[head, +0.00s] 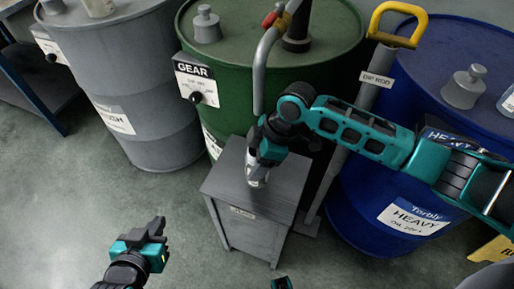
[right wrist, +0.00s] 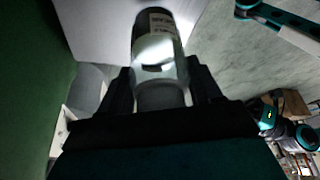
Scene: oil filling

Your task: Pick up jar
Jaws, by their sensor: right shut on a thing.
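The jar (right wrist: 158,50) is a small clear, silvery container with a pale label, between the two dark fingers of my right gripper (right wrist: 162,85) in the right wrist view. In the head view my right gripper (head: 262,158) points down over a small grey stand (head: 222,186), and the jar's lower end (head: 258,178) shows beneath it at the stand's top. I cannot tell whether the jar touches the stand. My left gripper (head: 152,232) is low at the left over open floor, away from the jar; its finger gap is unclear.
A grey drum (head: 140,80), a green drum labelled GEAR (head: 330,40) and a blue drum labelled HEAVY (head: 365,215) stand behind and beside the stand. A bent metal spout (head: 260,75) and a yellow-handled dip rod (head: 372,90) are close to my right arm. The floor at lower left is clear.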

